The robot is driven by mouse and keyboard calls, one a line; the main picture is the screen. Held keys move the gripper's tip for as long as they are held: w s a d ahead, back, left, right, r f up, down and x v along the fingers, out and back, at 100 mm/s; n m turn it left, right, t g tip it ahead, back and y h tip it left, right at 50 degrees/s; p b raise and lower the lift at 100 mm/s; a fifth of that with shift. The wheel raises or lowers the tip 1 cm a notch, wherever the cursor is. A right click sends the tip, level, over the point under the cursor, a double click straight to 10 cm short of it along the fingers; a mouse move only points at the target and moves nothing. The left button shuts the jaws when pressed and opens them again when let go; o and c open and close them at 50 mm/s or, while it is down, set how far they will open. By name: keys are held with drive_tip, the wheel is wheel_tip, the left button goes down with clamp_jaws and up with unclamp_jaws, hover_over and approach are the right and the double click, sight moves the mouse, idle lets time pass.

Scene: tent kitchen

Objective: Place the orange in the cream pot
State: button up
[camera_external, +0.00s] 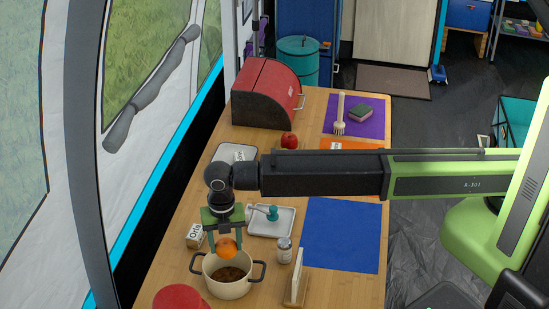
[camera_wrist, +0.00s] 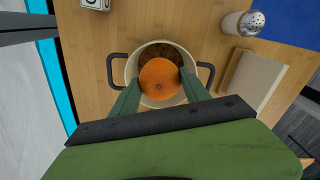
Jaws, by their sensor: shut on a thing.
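The orange (camera_external: 227,248) is held between the fingers of my gripper (camera_external: 226,241). In the wrist view the orange (camera_wrist: 159,78) sits between the two green fingertips (camera_wrist: 160,88), which are shut on it. The cream pot (camera_external: 228,287) stands on the wooden table with two dark handles and brown contents. From the wrist view, the orange is over the pot opening, and the pot's rim (camera_wrist: 133,66) shows around it. In the external view the orange overlaps the pot's far rim; its exact height above the pot is hard to tell.
A shaker (camera_external: 284,251) stands right of the pot, with an upright board (camera_external: 295,289) near it. A small box (camera_external: 195,236) is to the left, and a red round thing (camera_external: 181,298) is in front. A white tray (camera_external: 287,222) and blue mat (camera_external: 343,236) lie behind.

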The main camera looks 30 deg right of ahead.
sight(227, 286)
drive_tip(key=shift+s+a, duration=0.6)
drive_tip(key=shift+s, duration=0.25)
wheel_tip(227, 286, down, 11)
drive_tip(key=b, duration=1)
drive_tip(key=shift+r, duration=0.5)
drive_tip(key=shift+f, duration=0.25)
drive_tip(key=o, duration=1.4)
drive_tip(key=shift+o, duration=0.2)
drive_tip(key=shift+r, duration=0.1)
wheel_tip(227, 286, up, 12)
drive_tip(key=p, duration=1.2)
drive_tip(key=shift+r, duration=0.25)
